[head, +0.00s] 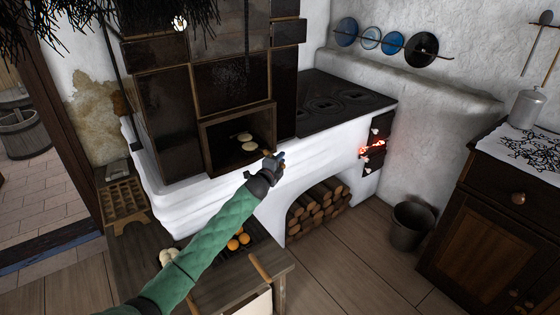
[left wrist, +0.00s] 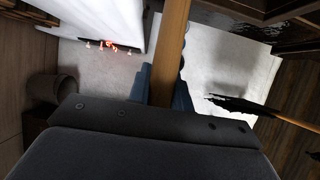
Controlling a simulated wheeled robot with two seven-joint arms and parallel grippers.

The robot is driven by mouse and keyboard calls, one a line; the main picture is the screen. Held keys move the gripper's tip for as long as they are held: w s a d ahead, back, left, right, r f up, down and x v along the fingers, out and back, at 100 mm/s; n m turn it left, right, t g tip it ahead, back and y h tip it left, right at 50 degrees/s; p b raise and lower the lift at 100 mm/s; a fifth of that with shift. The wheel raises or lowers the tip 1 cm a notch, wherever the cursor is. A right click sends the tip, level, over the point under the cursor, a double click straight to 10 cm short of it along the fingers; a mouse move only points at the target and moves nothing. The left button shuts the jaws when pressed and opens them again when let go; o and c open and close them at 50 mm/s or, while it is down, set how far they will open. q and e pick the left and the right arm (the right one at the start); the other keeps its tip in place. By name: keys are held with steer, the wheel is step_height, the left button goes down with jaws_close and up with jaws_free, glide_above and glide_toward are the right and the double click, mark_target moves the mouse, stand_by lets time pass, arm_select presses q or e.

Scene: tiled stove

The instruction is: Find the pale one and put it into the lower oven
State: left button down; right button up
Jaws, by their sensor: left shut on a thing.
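My left gripper (head: 276,160) is in front of the stove, at the lower right of an open oven compartment (head: 204,150). It is shut on a wooden bar (left wrist: 172,45), which runs away from the fingers in the left wrist view; its far end is out of that view. Two pale, flat round pieces (head: 245,136) (head: 249,146) lie inside the dark compartment. Pale rounded things (head: 168,256) also lie on the low wooden table, partly behind my left arm. I cannot tell which is the pale one. My right gripper is not in view.
Orange round things (head: 238,240) and a wooden stick (head: 258,268) are on the table (head: 283,275). Firewood (head: 318,205) fills the arch under the stove. Embers glow in the firebox (head: 371,147). A bucket (head: 411,225) stands right of the stove. The floor between is clear.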

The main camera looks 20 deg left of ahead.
arm_select(q)
steer(key=shift+f, duration=0.1)
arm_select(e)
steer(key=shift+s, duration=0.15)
arm_select(q)
steer(key=c, duration=1.2)
jaws_free()
steer(key=shift+s+a+f, duration=0.1)
steer(key=shift+s+f, duration=0.05)
steer(key=shift+s, duration=0.45)
steer(key=s, duration=0.4)
steer(key=s+a+b, duration=0.1)
steer(key=s, duration=0.1)
steer(key=shift+s, duration=0.3)
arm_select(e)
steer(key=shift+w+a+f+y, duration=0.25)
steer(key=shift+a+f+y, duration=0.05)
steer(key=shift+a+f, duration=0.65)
